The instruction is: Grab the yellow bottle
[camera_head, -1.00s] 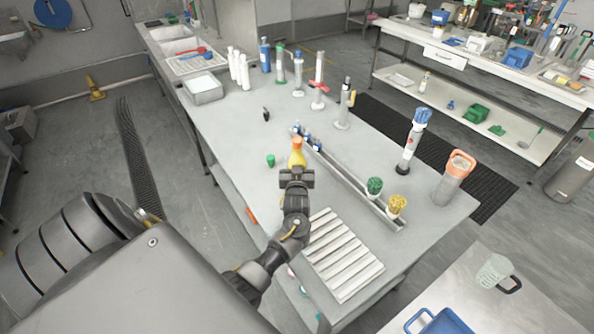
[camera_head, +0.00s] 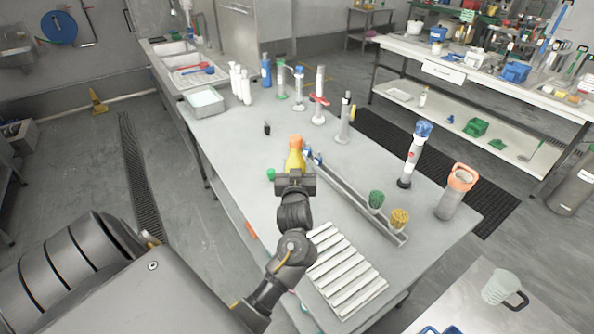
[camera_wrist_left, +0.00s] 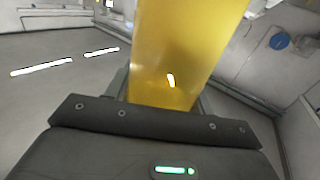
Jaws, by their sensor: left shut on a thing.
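The yellow bottle (camera_head: 295,161) with an orange top stands upright over the grey table, beyond my left gripper (camera_head: 294,178). In the left wrist view the yellow bottle (camera_wrist_left: 185,50) fills the upper middle, right in front of the gripper body. My left gripper is shut on the bottle; its fingers are largely hidden by the gripper body and the bottle. I cannot tell whether the bottle's base touches the table. My right gripper is not in view.
A narrow metal rack (camera_head: 350,200) runs close to the bottle's right, with green (camera_head: 376,198) and gold brushes (camera_head: 399,217) near its end. A green cap (camera_head: 271,174) is at the bottle's left. A ribbed white tray (camera_head: 340,265) lies in front.

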